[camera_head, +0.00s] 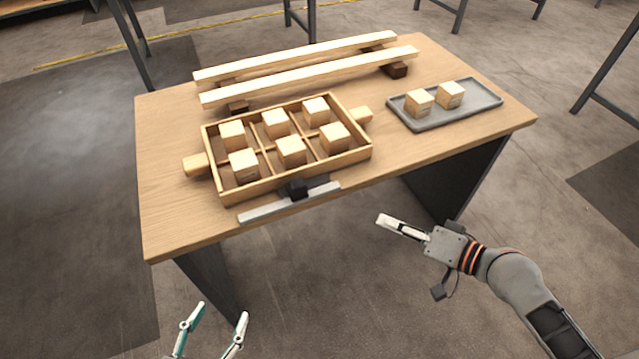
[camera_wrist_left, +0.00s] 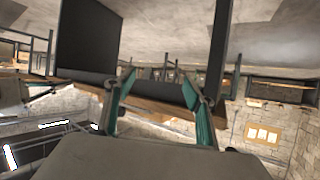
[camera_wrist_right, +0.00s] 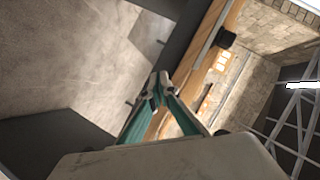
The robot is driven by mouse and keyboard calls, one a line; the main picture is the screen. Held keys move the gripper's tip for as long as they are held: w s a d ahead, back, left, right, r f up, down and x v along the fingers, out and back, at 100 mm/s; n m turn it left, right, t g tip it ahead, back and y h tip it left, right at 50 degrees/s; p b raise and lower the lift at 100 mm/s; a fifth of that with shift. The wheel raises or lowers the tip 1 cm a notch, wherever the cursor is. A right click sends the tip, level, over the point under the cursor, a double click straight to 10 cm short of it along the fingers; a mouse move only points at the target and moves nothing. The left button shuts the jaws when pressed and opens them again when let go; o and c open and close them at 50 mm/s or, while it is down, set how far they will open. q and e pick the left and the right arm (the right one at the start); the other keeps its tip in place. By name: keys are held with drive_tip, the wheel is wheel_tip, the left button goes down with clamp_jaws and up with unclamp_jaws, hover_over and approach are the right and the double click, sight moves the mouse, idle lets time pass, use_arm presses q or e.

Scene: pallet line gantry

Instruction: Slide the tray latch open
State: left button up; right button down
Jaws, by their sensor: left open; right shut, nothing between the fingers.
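The tray latch is a black block (camera_head: 296,188) on a grey metal rail (camera_head: 262,210) along the front edge of the table. The block sits right of the rail's middle, in front of the wooden tray (camera_head: 364,153). In the right wrist view the black block (camera_wrist_right: 226,39) shows near the top. My right gripper (camera_head: 381,219) is shut and empty, in front of the table and to the right of the rail, apart from it. My left gripper (camera_head: 223,310) is open and empty at the bottom, in front of the table and below the rail.
The wooden tray holds several wooden cubes in compartments and has a handle at each end. Two wooden rails (camera_head: 310,72) on dark blocks lie behind it. A grey tray (camera_head: 433,124) with two cubes (camera_head: 450,94) sits at the right. The table's left side is bare.

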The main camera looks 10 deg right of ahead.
sight(296, 186)
use_arm(q)
drive_tip(key=f+b, duration=0.1)
drive_tip(key=b, duration=0.2)
drive_tip(key=d+f+b, duration=0.1)
drive_tip(key=b, duration=0.3)
drive_tip(key=shift+s+d+f+n, duration=0.2)
drive_tip(key=shift+f+n, duration=0.1)
drive_tip(key=shift+f, duration=0.05)
use_arm(e)
wheel_tip(296, 186, up, 8)
drive_tip(key=w+a+m+g+y, duration=0.1)
drive_tip(key=w+m+g+y, duration=0.1)
drive_tip(key=y, duration=0.4)
drive_tip(key=shift+w+a+m+y, duration=0.2)
drive_tip(key=shift+w+m+y, duration=0.1)
drive_tip(key=shift+w+m, duration=0.1)
drive_tip(key=shift+a+f, duration=0.1)
drive_tip(key=x, duration=0.4)
drive_tip(key=s+x, duration=0.1)
drive_tip(key=x, duration=0.3)
drive_tip(key=s+a+p+x, duration=0.1)
drive_tip(key=x, duration=0.3)
drive_tip(key=shift+a, duration=0.1)
use_arm(q)
drive_tip(key=shift+s+a+f+g, duration=0.4)
drive_tip(key=shift+s+f, duration=0.1)
drive_tip(key=shift+f, duration=0.2)
use_arm(e)
drive_tip(key=shift+a, duration=0.35)
